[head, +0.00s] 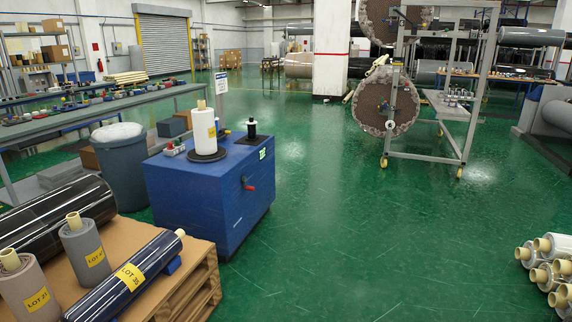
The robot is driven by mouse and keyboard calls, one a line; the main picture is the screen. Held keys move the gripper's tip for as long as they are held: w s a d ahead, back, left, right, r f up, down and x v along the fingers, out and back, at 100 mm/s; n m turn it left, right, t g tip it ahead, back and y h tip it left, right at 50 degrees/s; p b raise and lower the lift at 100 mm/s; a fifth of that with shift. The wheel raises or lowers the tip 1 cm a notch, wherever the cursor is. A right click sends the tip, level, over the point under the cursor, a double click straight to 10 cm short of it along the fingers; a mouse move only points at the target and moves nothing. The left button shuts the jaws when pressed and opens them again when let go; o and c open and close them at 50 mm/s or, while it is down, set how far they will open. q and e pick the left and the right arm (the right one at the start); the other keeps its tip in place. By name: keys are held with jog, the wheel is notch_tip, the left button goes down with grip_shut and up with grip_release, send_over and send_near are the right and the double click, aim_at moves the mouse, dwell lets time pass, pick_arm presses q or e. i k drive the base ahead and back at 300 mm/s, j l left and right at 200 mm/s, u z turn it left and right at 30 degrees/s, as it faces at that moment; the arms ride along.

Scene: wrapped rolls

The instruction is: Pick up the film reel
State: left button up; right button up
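Several wrapped film rolls are in view, and I cannot tell which one is the film reel named. A white roll (202,131) with a tan core stands upright on a black disc on the blue cabinet (212,190). On the pallet (192,262), a dark glossy roll (125,278) labelled LOT 35 lies on its side. Two grey rolls stand upright there, one labelled LOT 21 (27,290) and one (85,248) with a yellow label. A large black roll (60,222) lies behind them. Neither of my grippers is in view.
A grey bin (122,165) stands left of the cabinet. A long workbench (110,108) runs behind it. A wheeled metal frame (435,140) stands at the back right. Stacked rolls (548,268) are at the right edge. The green floor (370,240) between is clear.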

aim_at(251, 131)
jog(key=i, duration=2.55)
jog(key=i+l+u, duration=0.1)
jog(key=i+u, duration=0.2)
jog(key=i, duration=0.2)
jog(key=i+l+u, duration=0.3)
jog(key=i, duration=0.25)
jog(key=i+l+u, duration=0.25)
jog(key=i, duration=0.2)
jog(key=i+l, duration=0.05)
